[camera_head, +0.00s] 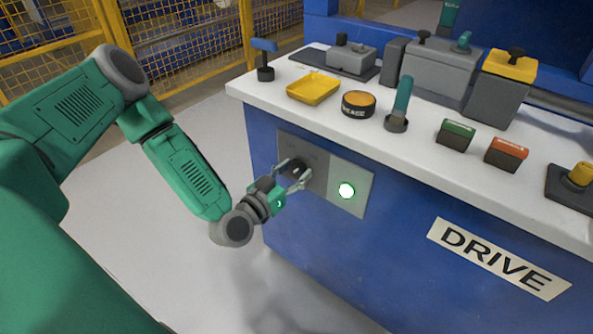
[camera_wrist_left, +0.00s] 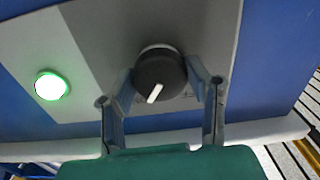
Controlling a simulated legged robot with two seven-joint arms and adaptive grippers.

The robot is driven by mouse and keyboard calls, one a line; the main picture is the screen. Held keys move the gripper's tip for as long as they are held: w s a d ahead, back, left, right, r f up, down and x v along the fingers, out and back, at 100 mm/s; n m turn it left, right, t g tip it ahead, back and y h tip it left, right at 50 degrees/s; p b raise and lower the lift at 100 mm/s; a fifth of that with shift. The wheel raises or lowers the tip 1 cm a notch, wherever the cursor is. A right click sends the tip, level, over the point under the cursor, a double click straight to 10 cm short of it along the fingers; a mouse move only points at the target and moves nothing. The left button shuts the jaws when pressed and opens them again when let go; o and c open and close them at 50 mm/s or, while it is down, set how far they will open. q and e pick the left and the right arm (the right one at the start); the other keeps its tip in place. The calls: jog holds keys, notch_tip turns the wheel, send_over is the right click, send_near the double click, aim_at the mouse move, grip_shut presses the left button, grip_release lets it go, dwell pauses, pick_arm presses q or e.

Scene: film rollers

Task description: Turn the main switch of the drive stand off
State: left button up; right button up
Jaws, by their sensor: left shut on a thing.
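The main switch is a round black knob with a white pointer line (camera_wrist_left: 160,74) on a grey plate (camera_head: 352,174) on the blue front of the drive stand (camera_head: 400,230). My left gripper (camera_head: 296,174) reaches the knob from the left in the head view and is shut on it. In the left wrist view its two fingers (camera_wrist_left: 168,92) lie on either side of the knob. The white pointer slants toward the lower left in that view. A lamp with a green rim (camera_head: 346,190) glows beside the knob. My right gripper does not show.
The white top of the stand (camera_head: 420,148) carries a yellow tray (camera_head: 314,88), a round orange-topped button (camera_head: 358,103), a green lever (camera_head: 402,100), a green button box (camera_head: 456,135) and a red one (camera_head: 506,153). A yellow fence (camera_head: 190,50) stands behind. Floor left of the stand is clear.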

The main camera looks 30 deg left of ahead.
pick_arm(q)
jog(key=shift+w+a+r, duration=0.1)
jog(key=shift+w+a, duration=0.1)
jog(key=shift+a, duration=0.05)
jog(key=shift+d+r+n, duration=0.1)
jog(key=shift+d+n, duration=0.05)
jog(key=shift+n, duration=1.25)
jog(key=n, duration=0.3)
jog(key=shift+n, duration=0.4)
jog(key=n, duration=0.3)
jog(key=shift+n+b, duration=0.3)
jog(key=shift+b, duration=0.05)
jog(key=shift+n+b, duration=0.4)
jog(key=shift+n, duration=1.5)
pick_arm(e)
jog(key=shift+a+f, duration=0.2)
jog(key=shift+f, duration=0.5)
pick_arm(q)
jog(key=o, duration=1.1)
jog(key=shift+f, duration=0.25)
jog(key=shift+o, duration=0.2)
jog(key=shift+a, duration=0.2)
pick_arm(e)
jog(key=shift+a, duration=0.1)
